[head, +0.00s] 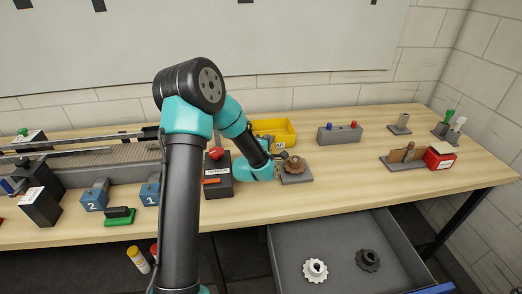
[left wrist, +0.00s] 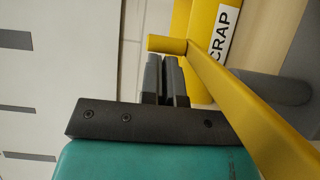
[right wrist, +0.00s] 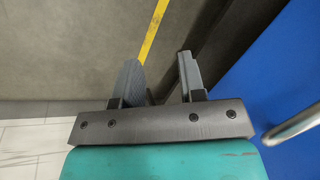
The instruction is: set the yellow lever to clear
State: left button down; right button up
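In the left wrist view a yellow bar with a short stub end (left wrist: 250,105), which looks like the lever, slants across the right side. Its stub end lies just beyond my left fingertips; I cannot tell whether they touch. My left gripper (left wrist: 166,75) has its fingers together with nothing visible between them. In the head view it is at the arm's end (head: 281,156), beside a brown toothed wheel (head: 294,164) on a grey plate. I cannot make out the lever in the head view. My right gripper (right wrist: 160,75) is open and empty, and out of the head view.
A yellow bin (head: 275,130) stands behind the left gripper; its scrap label (left wrist: 220,32) shows in the left wrist view. A dark box with a red knob (head: 216,154) is left of the gripper. An open drawer (head: 300,238) holds a white and a dark gear.

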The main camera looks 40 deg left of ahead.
pick_arm(q)
jog(key=v, duration=1.2)
jog(key=shift+w+r, duration=0.1)
